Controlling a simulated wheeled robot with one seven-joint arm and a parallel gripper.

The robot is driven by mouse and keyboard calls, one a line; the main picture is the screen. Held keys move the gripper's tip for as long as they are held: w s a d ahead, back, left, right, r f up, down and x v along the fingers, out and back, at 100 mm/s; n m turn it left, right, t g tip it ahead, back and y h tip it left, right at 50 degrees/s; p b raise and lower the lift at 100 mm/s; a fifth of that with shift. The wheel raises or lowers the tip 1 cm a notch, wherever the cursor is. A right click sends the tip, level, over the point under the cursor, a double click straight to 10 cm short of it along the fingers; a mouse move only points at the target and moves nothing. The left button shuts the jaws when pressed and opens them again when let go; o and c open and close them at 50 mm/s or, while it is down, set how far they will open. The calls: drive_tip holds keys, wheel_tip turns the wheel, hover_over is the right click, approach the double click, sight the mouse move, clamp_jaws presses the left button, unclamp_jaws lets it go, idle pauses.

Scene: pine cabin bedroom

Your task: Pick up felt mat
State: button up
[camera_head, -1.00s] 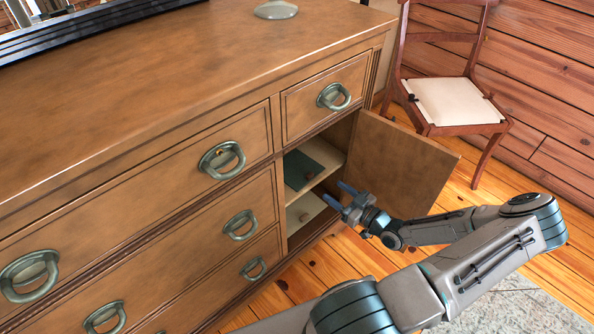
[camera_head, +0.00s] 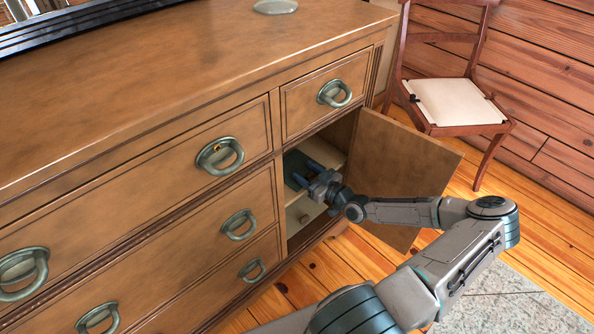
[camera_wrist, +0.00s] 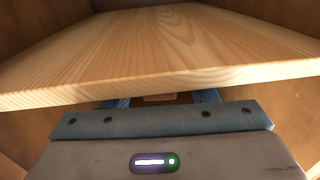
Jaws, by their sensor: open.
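The felt mat (camera_head: 292,163) is a flat dark green piece on the upper shelf inside the open cabinet compartment, in the head view. It is partly hidden by the door frame and my gripper. My gripper (camera_head: 300,171) reaches into the compartment with its two blue fingers apart, over or beside the mat's near part. Whether it touches the mat cannot be told. In the wrist view my gripper (camera_wrist: 158,101) shows its fingers partly hidden behind a pale wooden board's edge. A small tan thing (camera_wrist: 158,97) shows between them. The mat cannot be made out there.
The pale wooden board (camera_wrist: 170,50) fills much of the wrist view, close to my gripper. Drawers with metal handles (camera_head: 219,154) lie left and above. A chair (camera_head: 455,102) stands at the back right.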

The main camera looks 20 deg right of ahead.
drive_tip(key=c, duration=1)
